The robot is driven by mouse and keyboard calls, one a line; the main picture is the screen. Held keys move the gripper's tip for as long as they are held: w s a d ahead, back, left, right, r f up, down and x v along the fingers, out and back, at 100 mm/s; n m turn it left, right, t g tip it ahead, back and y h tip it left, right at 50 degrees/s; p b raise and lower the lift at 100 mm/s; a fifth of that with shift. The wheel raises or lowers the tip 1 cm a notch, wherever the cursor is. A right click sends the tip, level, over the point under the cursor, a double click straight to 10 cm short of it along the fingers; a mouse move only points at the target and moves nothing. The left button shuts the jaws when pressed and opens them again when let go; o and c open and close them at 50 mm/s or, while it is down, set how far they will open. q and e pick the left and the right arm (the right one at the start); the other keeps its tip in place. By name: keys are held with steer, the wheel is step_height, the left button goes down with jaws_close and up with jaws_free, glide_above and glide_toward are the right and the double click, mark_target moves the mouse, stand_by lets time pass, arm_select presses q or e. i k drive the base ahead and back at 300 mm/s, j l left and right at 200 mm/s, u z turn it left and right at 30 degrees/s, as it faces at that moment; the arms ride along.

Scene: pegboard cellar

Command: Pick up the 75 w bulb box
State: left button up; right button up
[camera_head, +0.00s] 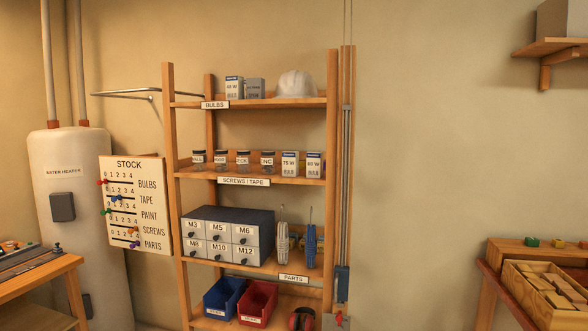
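The 75 W bulb box (290,164) is a small white and blue carton standing upright on the second shelf from the top, labelled SCREWS / TAPE. Another similar bulb box (314,165) stands just to its right, near the right post. A row of dark-lidded jars (243,161) is to its left. A third bulb box (234,88) stands on the top shelf, labelled BULBS. Neither of my grippers is in view.
The top shelf also holds a grey box (255,88) and a white helmet (297,84). Below are a drawer cabinet (228,231) and blue (224,298) and red (258,303) bins. A stock board (135,205) is left; a wooden crate (542,296) sits at right.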

mark_target(289, 158)
steer(key=j+z, duration=0.1)
steer(key=z, duration=0.3)
steer(key=i+j+z, duration=0.1)
steer(key=z, duration=0.25)
steer(key=j+z, duration=0.15)
steer(key=z, duration=0.25)
steer(key=j+z, duration=0.35)
steer(key=j, duration=0.15)
steer(key=j+z, duration=0.35)
steer(key=j, duration=0.15)
steer(key=k+j+z, duration=0.1)
steer(key=j, duration=0.25)
steer(key=k+j, duration=0.1)
steer(key=j, duration=0.2)
steer(key=k+j+z, duration=0.15)
steer(key=j, duration=0.2)
